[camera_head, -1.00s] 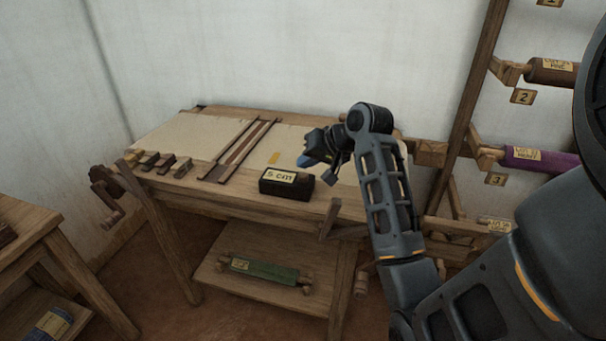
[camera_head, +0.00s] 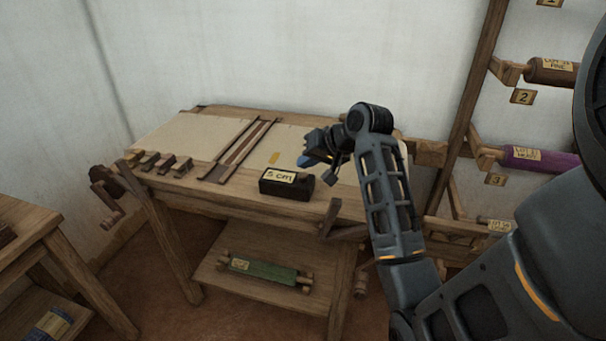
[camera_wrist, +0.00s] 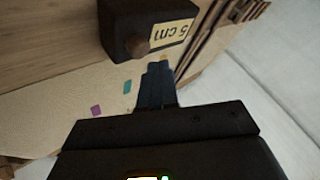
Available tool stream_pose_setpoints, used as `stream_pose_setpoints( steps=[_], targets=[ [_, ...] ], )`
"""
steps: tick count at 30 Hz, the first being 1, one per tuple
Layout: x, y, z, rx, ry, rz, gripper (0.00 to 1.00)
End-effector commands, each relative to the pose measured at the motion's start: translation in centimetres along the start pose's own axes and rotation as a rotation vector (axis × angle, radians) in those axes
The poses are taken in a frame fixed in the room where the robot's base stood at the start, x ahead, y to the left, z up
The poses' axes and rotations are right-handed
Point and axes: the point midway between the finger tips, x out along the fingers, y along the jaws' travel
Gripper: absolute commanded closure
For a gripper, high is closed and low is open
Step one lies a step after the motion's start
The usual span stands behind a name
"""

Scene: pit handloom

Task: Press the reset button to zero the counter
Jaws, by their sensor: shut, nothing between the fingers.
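The counter is a small black box (camera_head: 287,184) with a pale label reading "5 cm", on the front right of the loom's top. In the wrist view the box (camera_wrist: 118,22) is upside down at the top. A round brown knob (camera_wrist: 137,46), which looks like the reset button, sticks out of one side of it. My gripper (camera_head: 306,161) is behind and a little right of the box in the head view. In the wrist view my gripper (camera_wrist: 159,66) is shut and empty, its tips close to the labelled end and apart from the knob.
The wooden loom (camera_head: 190,190) carries pale cloth (camera_head: 190,135), dark slats and several small blocks at its left front. A green roll (camera_head: 262,270) lies on the lower shelf. A rack with rolls (camera_head: 540,158) stands at the right, and another table (camera_head: 30,225) at the left.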

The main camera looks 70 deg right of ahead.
Motion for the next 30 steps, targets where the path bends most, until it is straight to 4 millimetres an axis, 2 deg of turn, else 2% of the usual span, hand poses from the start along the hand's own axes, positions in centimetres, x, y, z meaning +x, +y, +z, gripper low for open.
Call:
stream_pose_setpoints(
  steps=[30],
  targets=[
    [0.78, 0.56, 0.58, 0.0, 0.0, 0.0, 1.0]
  ],
)
